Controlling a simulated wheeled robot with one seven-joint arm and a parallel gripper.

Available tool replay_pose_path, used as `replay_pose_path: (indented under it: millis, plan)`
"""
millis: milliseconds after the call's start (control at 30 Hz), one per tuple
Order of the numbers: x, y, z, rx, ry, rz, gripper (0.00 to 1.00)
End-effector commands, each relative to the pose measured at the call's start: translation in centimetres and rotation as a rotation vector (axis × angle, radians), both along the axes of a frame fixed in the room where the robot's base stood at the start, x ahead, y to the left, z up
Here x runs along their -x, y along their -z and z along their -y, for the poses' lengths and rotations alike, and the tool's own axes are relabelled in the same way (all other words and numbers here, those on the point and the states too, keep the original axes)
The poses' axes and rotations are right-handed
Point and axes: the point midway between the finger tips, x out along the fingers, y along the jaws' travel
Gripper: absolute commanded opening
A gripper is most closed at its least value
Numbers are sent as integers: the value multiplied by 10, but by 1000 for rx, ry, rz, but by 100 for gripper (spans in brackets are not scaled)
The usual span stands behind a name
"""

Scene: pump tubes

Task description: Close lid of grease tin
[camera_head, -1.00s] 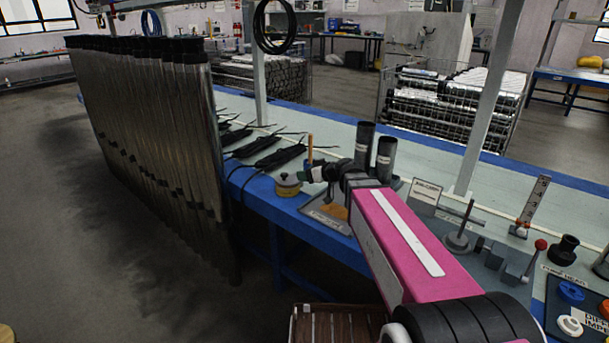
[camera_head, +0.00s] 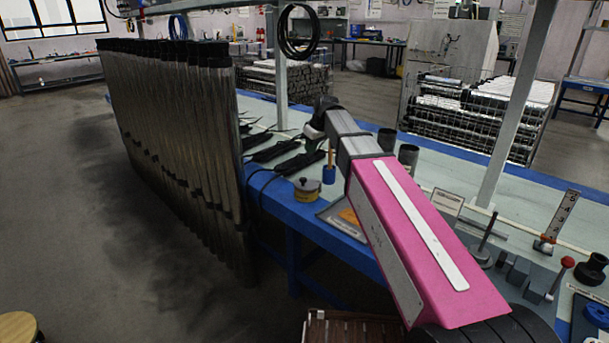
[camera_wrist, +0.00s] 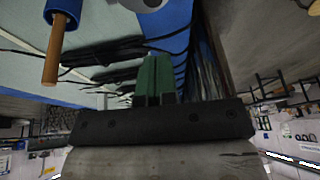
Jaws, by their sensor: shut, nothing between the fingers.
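The grease tin (camera_head: 306,191) is a small yellowish round tin at the near edge of the blue-edged bench. A dark grey top with a small knob shows over it. It looks level, but I cannot tell how tightly it sits. My gripper (camera_head: 313,146) is above and behind the tin in the head view, small and partly hidden by my wrist. In the wrist view my green gripper fingers (camera_wrist: 153,72) are together and empty. A grey round piece at the top edge there is cut off, and I cannot tell what it is.
A blue cup (camera_head: 329,175) with a wooden stick stands just right of the tin; it also shows in the wrist view (camera_wrist: 66,10). Tall tubes (camera_head: 180,150) stand at left.

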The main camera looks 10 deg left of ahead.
Motion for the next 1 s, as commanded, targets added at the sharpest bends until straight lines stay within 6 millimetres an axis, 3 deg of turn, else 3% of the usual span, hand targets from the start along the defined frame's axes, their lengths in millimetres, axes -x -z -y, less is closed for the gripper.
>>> replay_pose_path:
  millis: [100, 267, 1000]
  plan:
    - [-3, -11, 0, 49, 24, -11, 0]
    - [-4, -5, -1, 63, 33, -16, 0]
    - [-18, 106, -25, 60, 30, -13, 0]
